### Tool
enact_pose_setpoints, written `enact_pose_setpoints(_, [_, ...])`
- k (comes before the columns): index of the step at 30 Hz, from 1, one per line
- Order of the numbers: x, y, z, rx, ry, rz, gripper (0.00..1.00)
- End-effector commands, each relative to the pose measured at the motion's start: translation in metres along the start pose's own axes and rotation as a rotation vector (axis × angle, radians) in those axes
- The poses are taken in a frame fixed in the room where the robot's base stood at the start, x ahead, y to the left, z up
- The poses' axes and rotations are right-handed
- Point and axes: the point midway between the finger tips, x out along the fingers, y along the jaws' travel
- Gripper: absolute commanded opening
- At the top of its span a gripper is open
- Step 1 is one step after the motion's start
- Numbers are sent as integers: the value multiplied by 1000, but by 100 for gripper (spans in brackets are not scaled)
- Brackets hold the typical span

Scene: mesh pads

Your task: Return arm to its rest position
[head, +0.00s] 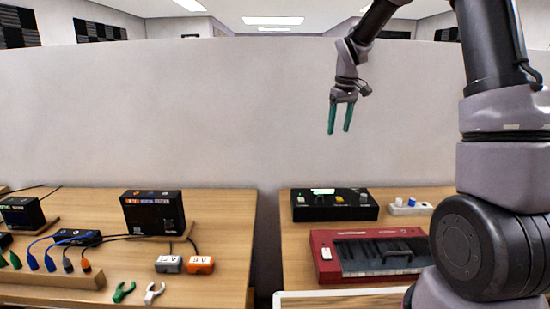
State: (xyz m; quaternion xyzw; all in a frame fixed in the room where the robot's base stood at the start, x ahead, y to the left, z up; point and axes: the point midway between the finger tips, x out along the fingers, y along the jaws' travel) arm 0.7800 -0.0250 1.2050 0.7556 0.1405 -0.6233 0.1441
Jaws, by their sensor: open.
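My gripper (340,118) hangs in the air in the upper right of the head view. Its two green fingers point down and stand a little apart, with nothing between them. It is in front of the pale wall, well above the right table, and touches nothing. My arm reaches up along the right side of the view and bends over to the gripper.
The right table (300,266) holds a red keyboard (323,256), a black control box (330,212) and a white socket strip (410,208). The left table (227,262) holds a black box (153,212), cables and clips. A gap separates the tables.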

Motion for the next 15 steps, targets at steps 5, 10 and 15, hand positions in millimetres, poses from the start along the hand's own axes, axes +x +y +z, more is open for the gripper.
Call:
enact_pose_setpoints(5, [-74, -11, 51, 159, 94, 11, 64])
enact_pose_setpoints(10, [-125, -27, 106, 317, 181, 1, 64])
enact_pose_setpoints(15, [-159, -46, 164, 472, 273, -28, 64])
